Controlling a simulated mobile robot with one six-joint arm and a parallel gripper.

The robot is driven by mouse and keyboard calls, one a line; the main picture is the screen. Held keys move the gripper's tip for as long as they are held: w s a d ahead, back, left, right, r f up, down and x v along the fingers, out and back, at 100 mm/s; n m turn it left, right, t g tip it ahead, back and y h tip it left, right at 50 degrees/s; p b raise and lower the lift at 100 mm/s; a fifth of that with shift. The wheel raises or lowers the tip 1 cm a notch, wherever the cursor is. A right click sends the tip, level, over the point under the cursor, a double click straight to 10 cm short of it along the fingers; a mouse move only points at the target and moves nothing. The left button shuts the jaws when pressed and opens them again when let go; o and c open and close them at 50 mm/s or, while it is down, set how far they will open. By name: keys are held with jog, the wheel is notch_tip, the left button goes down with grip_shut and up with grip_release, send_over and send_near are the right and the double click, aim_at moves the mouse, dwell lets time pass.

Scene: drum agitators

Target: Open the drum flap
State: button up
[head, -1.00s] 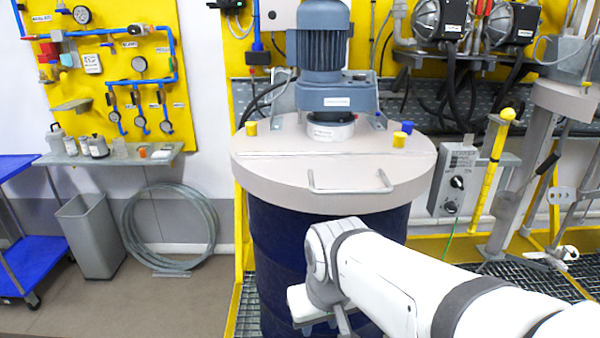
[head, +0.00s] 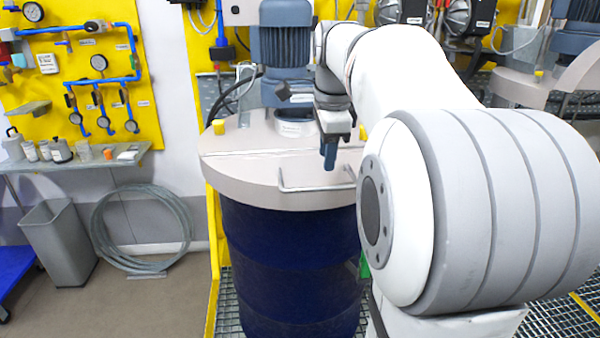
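The blue drum (head: 285,265) stands in the middle, with a round beige lid on top. The lid's front flap (head: 250,180) lies flat, its seam with the rear part closed. A light bar handle (head: 300,189) stands on the flap near the front edge; its right end is close to my arm. My gripper (head: 329,166) points down over the flap, just behind the handle bar in the picture. I cannot tell whether it touches the flap or hovers. The fingers show edge-on, so their opening is not clear. My arm hides the right side of the lid.
The grey-blue agitator motor (head: 283,50) rises from the lid behind my gripper. A yellow cap (head: 218,127) sits at the lid's left. A shelf with bottles (head: 60,152), a grey bin (head: 60,243) and a coiled hose (head: 140,230) are on the left.

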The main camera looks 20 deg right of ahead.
aim_at(323, 187)
jog(key=f, duration=0.3)
jog(key=w+f, duration=0.1)
jog(key=f, duration=0.3)
jog(key=shift+w+d+f, duration=0.15)
jog(key=shift+w+d, duration=0.05)
grip_shut()
jog(key=shift+a, duration=0.1)
